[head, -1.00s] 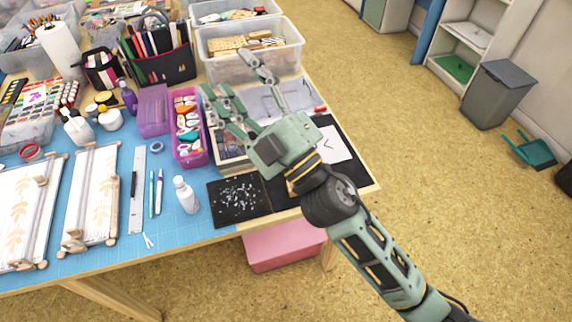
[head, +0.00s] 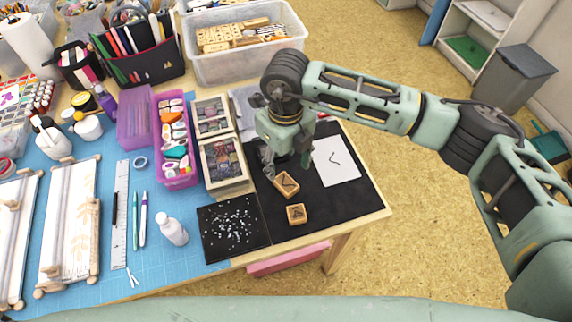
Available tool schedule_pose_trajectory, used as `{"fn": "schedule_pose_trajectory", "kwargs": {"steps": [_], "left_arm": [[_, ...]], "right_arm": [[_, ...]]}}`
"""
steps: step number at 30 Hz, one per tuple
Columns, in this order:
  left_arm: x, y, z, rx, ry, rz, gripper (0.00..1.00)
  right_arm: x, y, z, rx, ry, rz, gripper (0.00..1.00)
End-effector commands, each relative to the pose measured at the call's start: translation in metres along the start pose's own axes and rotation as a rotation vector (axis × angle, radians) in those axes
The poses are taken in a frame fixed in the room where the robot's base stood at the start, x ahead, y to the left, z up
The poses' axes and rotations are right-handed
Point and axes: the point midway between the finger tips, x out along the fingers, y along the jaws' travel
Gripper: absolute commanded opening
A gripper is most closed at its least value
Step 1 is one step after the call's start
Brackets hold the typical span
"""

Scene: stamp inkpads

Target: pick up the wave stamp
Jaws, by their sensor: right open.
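Two small wooden stamps lie on the black mat (head: 350,199). The one directly below my right gripper (head: 287,168) has a dark bent line on top and looks like the wave stamp (head: 287,185). The other stamp (head: 296,214), nearer the table's front edge, has a dark triangular mark. My right gripper points down, open, with its fingers just behind the bent-line stamp; I cannot tell whether they touch it. The gripper's body hides part of the mat behind. My left gripper is not in view.
A white card (head: 337,166) with a wavy line lies right of the gripper. Left of it stand wooden boxes of inkpads (head: 224,187) and a purple bin (head: 163,178). A speckled black sheet (head: 214,250) and a white bottle (head: 172,232) are at front left.

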Motion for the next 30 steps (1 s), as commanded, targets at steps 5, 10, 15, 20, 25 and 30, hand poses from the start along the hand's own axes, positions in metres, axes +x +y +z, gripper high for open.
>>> {"fn": "schedule_pose_trajectory", "kwargs": {"steps": [5, 10, 15, 20, 25, 30], "left_arm": [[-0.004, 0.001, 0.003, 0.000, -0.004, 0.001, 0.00], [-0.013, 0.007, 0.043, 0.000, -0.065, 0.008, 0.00], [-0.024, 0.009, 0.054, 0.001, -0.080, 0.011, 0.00], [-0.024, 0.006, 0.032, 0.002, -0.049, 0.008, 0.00], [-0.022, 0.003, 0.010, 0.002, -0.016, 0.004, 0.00], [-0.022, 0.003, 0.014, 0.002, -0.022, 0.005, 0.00]], "right_arm": [[0.014, -0.005, -0.003, 0.004, 0.012, -0.020, 0.53], [0.032, -0.004, -0.004, 0.005, 0.011, -0.017, 0.53], [0.058, -0.001, -0.006, 0.003, 0.011, -0.015, 0.53], [0.075, -0.001, -0.005, 0.003, 0.008, -0.015, 0.53], [0.077, -0.002, -0.005, 0.002, 0.007, -0.016, 0.53], [0.077, -0.002, -0.005, 0.002, 0.007, -0.016, 0.45]]}}
